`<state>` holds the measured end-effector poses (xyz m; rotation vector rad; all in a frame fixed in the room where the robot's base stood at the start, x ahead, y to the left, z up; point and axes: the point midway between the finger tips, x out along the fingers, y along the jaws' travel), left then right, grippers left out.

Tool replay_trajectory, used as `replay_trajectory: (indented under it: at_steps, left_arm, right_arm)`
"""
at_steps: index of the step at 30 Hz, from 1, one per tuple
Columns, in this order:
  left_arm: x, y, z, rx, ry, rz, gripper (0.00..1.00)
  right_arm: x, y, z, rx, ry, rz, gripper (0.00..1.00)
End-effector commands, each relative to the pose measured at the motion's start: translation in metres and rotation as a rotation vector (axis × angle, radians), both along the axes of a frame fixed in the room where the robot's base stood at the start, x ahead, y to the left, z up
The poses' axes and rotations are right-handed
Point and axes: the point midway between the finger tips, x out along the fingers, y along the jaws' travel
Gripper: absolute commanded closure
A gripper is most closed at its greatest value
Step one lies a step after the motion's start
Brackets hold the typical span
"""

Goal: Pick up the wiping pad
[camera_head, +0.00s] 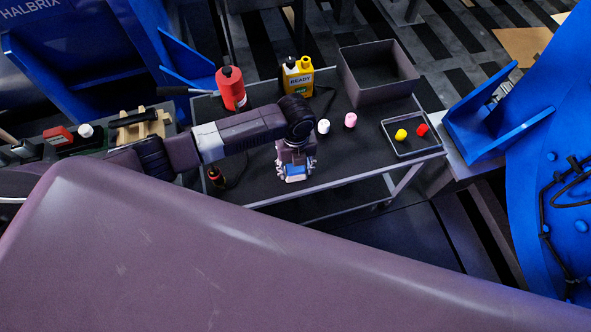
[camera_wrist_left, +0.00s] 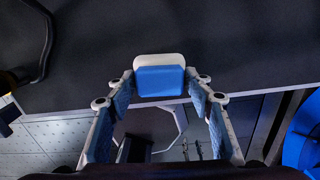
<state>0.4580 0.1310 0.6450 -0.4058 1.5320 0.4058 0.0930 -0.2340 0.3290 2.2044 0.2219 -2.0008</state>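The wiping pad (camera_wrist_left: 160,80) is a small block, blue in front with a white back. In the left wrist view it lies near the front edge of the dark tabletop (camera_wrist_left: 245,65). My left gripper (camera_head: 295,172) points down over the table's front part in the head view. In the wrist view its fingers are spread, one on each side of the pad, with the tips close to its sides. I cannot tell if they touch it. In the head view the pad is hard to separate from the blue fingers. My right gripper is not in view.
A red bottle (camera_head: 231,88), yellow jug (camera_head: 298,76), dark bin (camera_head: 378,74), white and pink caps (camera_head: 350,120), and a tray (camera_head: 411,148) with yellow and red pieces stand on the table.

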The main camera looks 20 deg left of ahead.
Motion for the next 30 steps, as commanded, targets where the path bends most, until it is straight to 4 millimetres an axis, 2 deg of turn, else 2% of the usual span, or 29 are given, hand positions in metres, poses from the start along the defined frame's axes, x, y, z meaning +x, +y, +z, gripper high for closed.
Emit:
replay_trajectory:
  at_steps: [1, 4, 12, 17, 23, 30]
  left_arm:
    - [0.000, 0.000, 0.000, 0.000, 0.000, 0.000, 0.66]
    - [0.000, 0.000, 0.000, 0.000, 0.000, 0.000, 0.77]
    - [0.000, 0.000, 0.002, 0.000, -0.001, 0.000, 0.77]
    - [0.001, 0.000, 0.012, 0.000, -0.002, 0.000, 0.77]
    - [0.002, 0.000, 0.048, -0.001, -0.005, -0.001, 0.77]
    - [0.002, 0.000, 0.119, -0.001, -0.007, -0.001, 0.77]
  right_arm:
    - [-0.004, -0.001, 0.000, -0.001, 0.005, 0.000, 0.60]
    - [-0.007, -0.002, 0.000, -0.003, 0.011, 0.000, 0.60]
    - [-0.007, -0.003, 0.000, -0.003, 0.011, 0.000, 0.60]
    - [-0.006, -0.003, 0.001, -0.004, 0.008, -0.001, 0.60]
    - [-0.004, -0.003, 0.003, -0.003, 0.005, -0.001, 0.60]
    - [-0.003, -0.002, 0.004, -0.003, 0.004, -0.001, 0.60]
